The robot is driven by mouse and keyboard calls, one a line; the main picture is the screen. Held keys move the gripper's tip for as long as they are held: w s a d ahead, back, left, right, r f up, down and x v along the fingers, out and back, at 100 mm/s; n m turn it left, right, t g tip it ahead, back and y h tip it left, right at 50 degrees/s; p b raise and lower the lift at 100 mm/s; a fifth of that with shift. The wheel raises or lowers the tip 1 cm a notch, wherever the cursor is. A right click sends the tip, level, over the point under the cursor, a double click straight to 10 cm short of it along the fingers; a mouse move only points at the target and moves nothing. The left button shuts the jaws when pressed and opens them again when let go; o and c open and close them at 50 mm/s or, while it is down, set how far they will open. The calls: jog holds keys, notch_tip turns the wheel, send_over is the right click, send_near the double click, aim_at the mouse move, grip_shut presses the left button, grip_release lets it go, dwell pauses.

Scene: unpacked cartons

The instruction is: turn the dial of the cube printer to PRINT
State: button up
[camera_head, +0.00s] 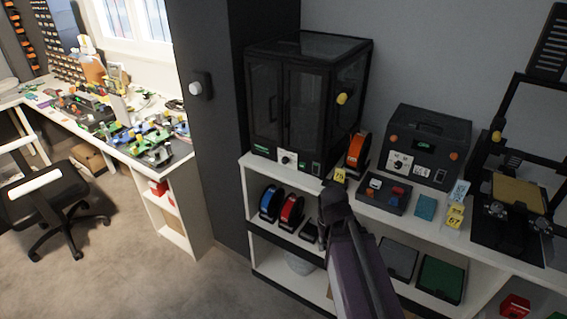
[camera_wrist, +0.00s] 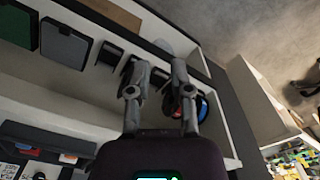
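The cube printer (camera_head: 306,90), a black enclosed cabinet with glass doors, stands on the white shelf top. A dial (camera_head: 287,159) with a light label is on its lower front; its setting is too small to read. My gripper (camera_head: 334,192) is in front of the shelf's edge, to the right of and below that dial, apart from it. In the wrist view my gripper (camera_wrist: 161,68) has its two fingers spread with nothing between them. The cube printer is not seen in the wrist view.
A black box with a dial (camera_head: 427,145) stands farther right, beside an open-frame printer (camera_head: 515,190). An orange spool (camera_head: 358,149) and a dark tray (camera_head: 383,194) sit between. Blue (camera_head: 270,203) and red (camera_head: 291,212) spools are on the shelf below.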

jog(key=o, duration=0.3)
jog(key=shift+w+f, duration=0.2)
jog(key=shift+w, duration=0.1)
jog(key=shift+o, duration=0.4)
jog(key=w+f+n+t+h+b, duration=0.2)
jog(key=w+n+h+b, duration=0.2)
jog(key=w, duration=0.4)
jog(key=shift+d+f+n+h+b, duration=0.3)
jog(key=shift+f+n+b, duration=0.15)
jog(key=shift+n, duration=0.45)
jog(key=n+t+h+b, duration=0.6)
jog(key=n+t+b, duration=0.6)
jog(key=n, duration=0.8)
send_near(284, 161)
jog(key=p+v, duration=0.1)
jog(key=v, duration=0.3)
jog(key=shift+d+f+t, duration=0.15)
jog(key=shift+f+t, duration=0.1)
jog(key=shift+t, duration=0.05)
jog(key=shift+w+d, duration=0.1)
jog(key=shift+w, duration=0.1)
jog(key=x, duration=1.3)
jog(key=shift+w+d+f, duration=0.1)
jog(key=shift+w+d, duration=0.1)
